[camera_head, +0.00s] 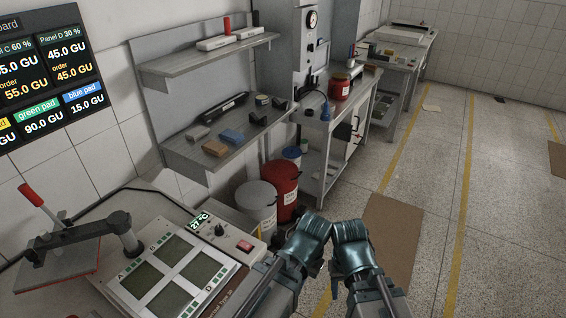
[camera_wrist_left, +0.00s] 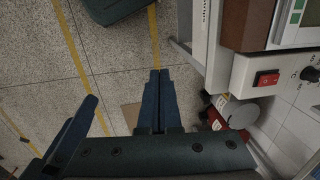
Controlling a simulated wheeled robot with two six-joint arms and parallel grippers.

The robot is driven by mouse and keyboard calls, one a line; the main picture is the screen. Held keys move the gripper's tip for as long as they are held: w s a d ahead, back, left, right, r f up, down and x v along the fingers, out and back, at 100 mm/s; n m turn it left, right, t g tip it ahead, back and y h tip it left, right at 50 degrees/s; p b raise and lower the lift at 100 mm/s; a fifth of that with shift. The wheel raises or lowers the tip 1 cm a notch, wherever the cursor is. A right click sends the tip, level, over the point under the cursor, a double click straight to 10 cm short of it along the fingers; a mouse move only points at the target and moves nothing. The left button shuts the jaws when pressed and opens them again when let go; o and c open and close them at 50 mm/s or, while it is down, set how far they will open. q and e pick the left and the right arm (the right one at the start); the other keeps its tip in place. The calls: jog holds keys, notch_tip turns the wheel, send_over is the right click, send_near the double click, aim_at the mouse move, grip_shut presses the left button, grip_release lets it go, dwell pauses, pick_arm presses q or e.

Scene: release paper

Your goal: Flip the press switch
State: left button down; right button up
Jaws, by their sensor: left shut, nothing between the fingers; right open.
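The press machine (camera_head: 232,262) stands at the lower left in the head view, with a heated plate marked in squares. Its red rocker switch (camera_head: 244,246) sits on the front right panel, near a black knob (camera_head: 219,230) and a 27 °C display (camera_head: 199,222). In the left wrist view the red switch (camera_wrist_left: 267,79) shows at the right. My left gripper (camera_wrist_left: 157,102) is shut and empty, apart from the switch and to its left in that view. My right gripper (camera_head: 368,285) is open at the bottom of the head view, right of the machine; its fingertips are hard to make out.
A red-handled lever (camera_head: 32,195) rises at the machine's left. Grey and red buckets (camera_head: 284,188) stand behind the machine. A shelf rack (camera_head: 225,145) and a side bench (camera_head: 340,115) stand farther back. The tiled floor at right is open, with a brown mat (camera_head: 397,235).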

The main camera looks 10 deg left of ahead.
pick_arm(q)
jog(key=w+a+r+p, duration=0.5)
jog(key=w+a, duration=0.3)
notch_tip(320, 180, up, 4)
jog(key=f+h+p, duration=0.1)
jog(key=p, duration=0.3)
send_over(247, 246)
jog(key=shift+r, duration=0.25)
jog(key=shift+f+b, duration=0.1)
jog(key=shift+b, duration=0.2)
notch_tip(247, 246, down, 14)
jog(key=b, duration=1.4)
jog(key=shift+s, duration=0.1)
